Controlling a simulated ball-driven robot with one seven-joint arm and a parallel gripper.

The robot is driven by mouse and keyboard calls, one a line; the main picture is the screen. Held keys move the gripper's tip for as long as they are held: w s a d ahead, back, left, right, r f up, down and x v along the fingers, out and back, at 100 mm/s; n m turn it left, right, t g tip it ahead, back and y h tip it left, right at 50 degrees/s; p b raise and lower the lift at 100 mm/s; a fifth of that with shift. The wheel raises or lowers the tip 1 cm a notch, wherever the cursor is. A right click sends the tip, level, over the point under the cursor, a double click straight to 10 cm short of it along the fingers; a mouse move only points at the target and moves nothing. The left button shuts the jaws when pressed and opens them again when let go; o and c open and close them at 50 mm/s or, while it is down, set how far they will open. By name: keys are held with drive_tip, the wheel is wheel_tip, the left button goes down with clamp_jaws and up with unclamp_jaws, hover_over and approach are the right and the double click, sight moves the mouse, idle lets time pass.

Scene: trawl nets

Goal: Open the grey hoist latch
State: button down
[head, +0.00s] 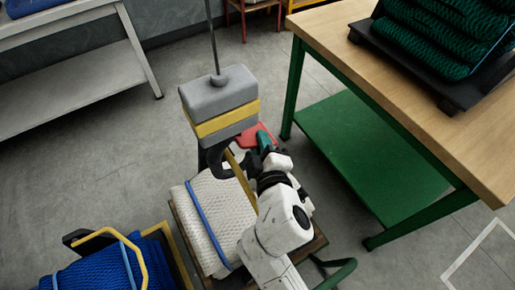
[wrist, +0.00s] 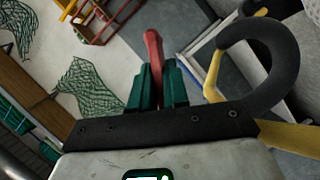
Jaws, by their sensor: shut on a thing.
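The grey hoist block (head: 218,98) with a yellow band hangs on a thin rod in the head view. Its dark hook (head: 216,160) curves below it, and the hook also shows at the right of the wrist view (wrist: 283,62). A yellow bar (head: 239,172) runs by the hook; in the wrist view a yellow bar (wrist: 212,75) is beside the hook's tip. My gripper (wrist: 154,76) has its green fingers shut on a red lever (wrist: 152,43), which sticks out beyond the fingertips. In the head view the red piece (head: 254,134) shows just past my gripper (head: 266,146). How the lever joins the hoist is hidden.
A white net bundle with a blue strap (head: 222,205) lies below the hook. A blue net bundle (head: 95,268) is at lower left. A wooden-topped green table (head: 410,100) with green nets (head: 440,35) stands right. A grey bench (head: 80,60) is left, with open floor between.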

drive_tip(key=n+b, duration=0.1)
drive_tip(key=r+n+t+b, duration=0.1)
drive_tip(key=n, duration=0.1)
drive_tip(key=r+n+t+b, duration=0.1)
drive_tip(key=shift+w+d+n, duration=0.2)
drive_tip(key=shift+d+n, duration=0.15)
drive_tip(key=shift+n, duration=0.05)
drive_tip(key=shift+a+r+n+t+b, duration=0.1)
drive_tip(key=shift+r+n+t+b, duration=0.45)
drive_tip(key=shift+n, duration=0.5)
drive_tip(key=shift+a+r+n+t+b, duration=0.1)
drive_tip(key=shift+r+n+t+b, duration=0.45)
drive_tip(key=shift+n, duration=0.5)
drive_tip(key=shift+s+r, duration=0.1)
drive_tip(key=c, duration=1.2)
unclamp_jaws()
drive_tip(key=shift+c, duration=0.2)
drive_tip(key=shift+o, duration=0.2)
drive_tip(key=shift+r, duration=0.1)
drive_tip(key=shift+r, duration=0.2)
drive_tip(key=shift+d, duration=0.1)
